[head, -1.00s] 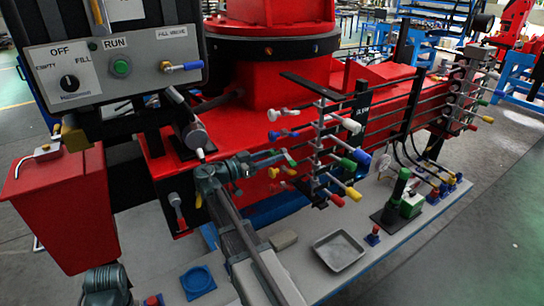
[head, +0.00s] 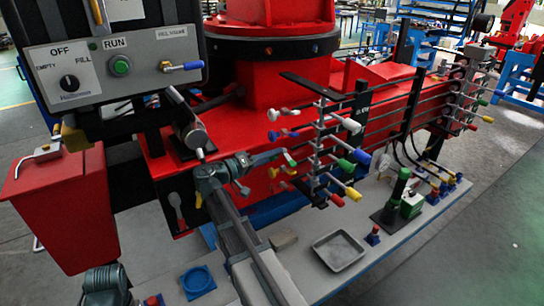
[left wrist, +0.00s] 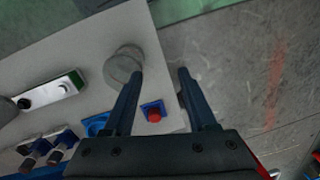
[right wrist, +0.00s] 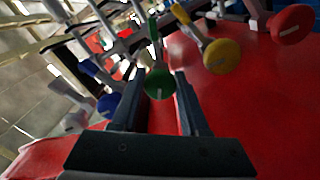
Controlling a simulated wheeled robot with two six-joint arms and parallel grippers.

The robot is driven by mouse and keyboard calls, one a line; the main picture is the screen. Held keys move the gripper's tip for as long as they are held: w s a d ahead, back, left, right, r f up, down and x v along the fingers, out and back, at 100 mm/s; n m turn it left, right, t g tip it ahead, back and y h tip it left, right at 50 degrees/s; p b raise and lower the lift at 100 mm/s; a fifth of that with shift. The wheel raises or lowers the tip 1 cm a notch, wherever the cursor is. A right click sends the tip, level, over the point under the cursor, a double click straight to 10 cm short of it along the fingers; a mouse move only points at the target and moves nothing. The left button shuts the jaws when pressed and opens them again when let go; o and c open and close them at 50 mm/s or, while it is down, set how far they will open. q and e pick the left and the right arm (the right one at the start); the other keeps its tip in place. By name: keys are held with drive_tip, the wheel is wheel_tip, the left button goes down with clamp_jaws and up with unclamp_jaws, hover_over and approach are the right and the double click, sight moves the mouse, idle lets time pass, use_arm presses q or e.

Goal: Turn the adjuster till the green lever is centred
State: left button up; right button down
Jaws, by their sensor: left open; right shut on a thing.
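A green-knobbed lever (head: 291,158) stands on the left side of the near lever stack. My right gripper (head: 276,156) is at it. In the right wrist view, the green knob (right wrist: 158,84) sits between the two fingers. Yellow (right wrist: 222,57), red (right wrist: 293,22) and blue (right wrist: 109,104) knobs are around it. I cannot pick out the adjuster for certain. My left gripper shows in the left wrist view (left wrist: 160,75), open and empty above the edge of the grey platform. In the head view its fingers are not seen.
Another green knob (head: 347,164) is on the stack's right side. A grey tray (head: 339,250) and a blue ring (head: 198,280) lie on the platform. A red bin (head: 62,205) and a control box (head: 110,70) are at left. Open floor is at right.

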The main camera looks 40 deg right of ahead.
drive_tip(key=n, duration=0.6)
drive_tip(key=shift+n, duration=0.3)
idle(0.5)
drive_tip(key=shift+c, duration=2.1)
unclamp_jaws()
drive_tip(key=shift+a, duration=0.1)
drive_tip(key=w+a, duration=0.1)
drive_tip(key=a, duration=1.2)
drive_tip(key=shift+w+a, duration=0.3)
